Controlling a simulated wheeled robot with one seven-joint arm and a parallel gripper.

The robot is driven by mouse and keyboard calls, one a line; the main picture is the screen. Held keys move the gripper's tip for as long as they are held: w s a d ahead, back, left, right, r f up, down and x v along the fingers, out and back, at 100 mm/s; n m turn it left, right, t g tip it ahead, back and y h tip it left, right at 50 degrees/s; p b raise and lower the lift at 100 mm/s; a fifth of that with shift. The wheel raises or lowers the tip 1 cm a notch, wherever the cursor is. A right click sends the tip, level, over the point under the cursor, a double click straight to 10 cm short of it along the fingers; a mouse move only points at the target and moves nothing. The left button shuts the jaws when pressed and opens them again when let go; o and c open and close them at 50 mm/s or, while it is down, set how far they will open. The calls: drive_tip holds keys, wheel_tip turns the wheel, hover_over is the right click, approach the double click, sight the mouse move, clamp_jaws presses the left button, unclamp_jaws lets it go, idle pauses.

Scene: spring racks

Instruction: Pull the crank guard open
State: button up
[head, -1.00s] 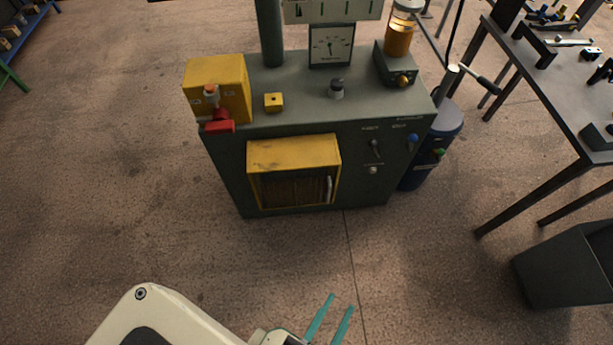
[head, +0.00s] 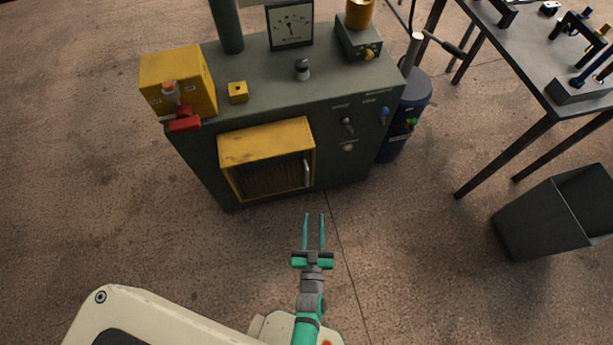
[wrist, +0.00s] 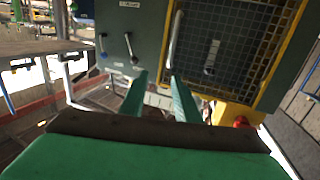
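The crank guard (head: 262,142) is a yellow-framed box with a dark mesh front on the front face of the grey-green machine. A pale upright handle (head: 306,172) is at its right side. In the wrist view the mesh guard (wrist: 235,45) fills the upper right, and its handle (wrist: 175,40) runs along its left edge. My gripper (head: 314,216) is open and empty, in front of and below the guard in the head view. In the wrist view its two teal fingers (wrist: 158,88) are apart, with the handle's end appearing between or just beyond them. I cannot tell the remaining distance.
Knobs (head: 348,127) are right of the guard. A blue drum (head: 402,115) and a dark bin (head: 545,215) stand to the right. Floor before the machine is clear.

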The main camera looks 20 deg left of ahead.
drive_tip(key=n+y, duration=0.1)
drive_tip(key=y, duration=0.1)
approach(307, 178)
drive_tip(key=x, duration=1)
drive_tip(key=shift+w, duration=0.4)
drive_tip(key=shift+a, duration=0.1)
drive_tip(key=shift+s, duration=0.2)
clamp_jaws()
